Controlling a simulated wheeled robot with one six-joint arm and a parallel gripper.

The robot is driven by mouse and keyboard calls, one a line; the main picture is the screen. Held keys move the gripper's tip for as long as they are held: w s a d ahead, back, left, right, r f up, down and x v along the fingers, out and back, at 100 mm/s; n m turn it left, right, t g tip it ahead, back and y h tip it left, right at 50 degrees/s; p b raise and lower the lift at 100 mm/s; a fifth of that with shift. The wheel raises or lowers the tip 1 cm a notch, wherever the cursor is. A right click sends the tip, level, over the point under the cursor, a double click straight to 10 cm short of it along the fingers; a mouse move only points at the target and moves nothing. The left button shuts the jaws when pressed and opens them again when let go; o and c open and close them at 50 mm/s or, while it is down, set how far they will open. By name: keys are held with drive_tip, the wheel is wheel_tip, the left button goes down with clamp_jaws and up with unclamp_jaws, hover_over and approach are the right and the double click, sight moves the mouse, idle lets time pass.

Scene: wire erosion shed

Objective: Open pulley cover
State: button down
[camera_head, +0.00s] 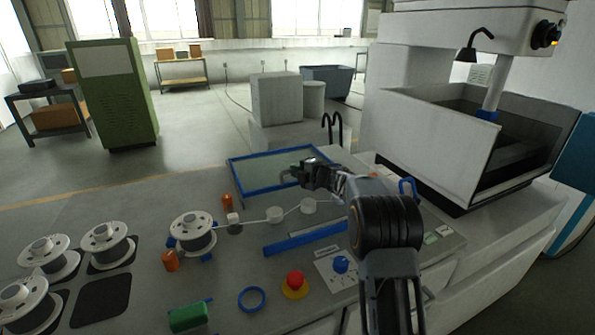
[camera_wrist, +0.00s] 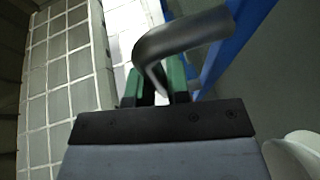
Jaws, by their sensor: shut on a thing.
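The pulley cover is a see-through panel in a blue frame (camera_head: 235,179), behind the small white pulleys (camera_head: 275,215) in the head view. I cannot tell whether it lies flat or is tilted. Its blue edge shows at the upper right of the wrist view (camera_wrist: 236,45). My gripper (camera_head: 291,175) is at the right part of the cover. In the wrist view its green-padded fingers (camera_wrist: 157,87) are shut on a bent dark grey handle (camera_wrist: 190,33). The fingertips are partly hidden behind the handle. The pulleys show uncovered in front of the frame.
Wire spools (camera_head: 193,232) stand on the left of the bench top. A blue bar (camera_head: 305,241), a red button (camera_head: 295,281), a blue ring (camera_head: 252,299) and a green block (camera_head: 188,317) are at the front. A walled machine tank (camera_head: 432,137) rises at the right.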

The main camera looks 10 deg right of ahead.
drive_tip(key=shift+w+a+r+p, duration=0.1)
drive_tip(key=shift+w+a+p, duration=0.1)
drive_tip(key=shift+w+p, duration=0.7)
drive_tip(key=shift+w+a+r+p, duration=0.15)
drive_tip(key=shift+w+p, duration=0.4)
drive_tip(key=shift+w, duration=0.55)
drive_tip(key=c, duration=1.1)
unclamp_jaws()
drive_tip(key=shift+w+f, duration=0.15)
drive_tip(key=shift+f, duration=0.05)
drive_tip(key=b+v, duration=0.2)
drive_tip(key=v, duration=1.1)
drive_tip(key=shift+s+d, duration=0.2)
drive_tip(key=shift+s, duration=0.15)
drive_tip(key=shift+r, duration=0.1)
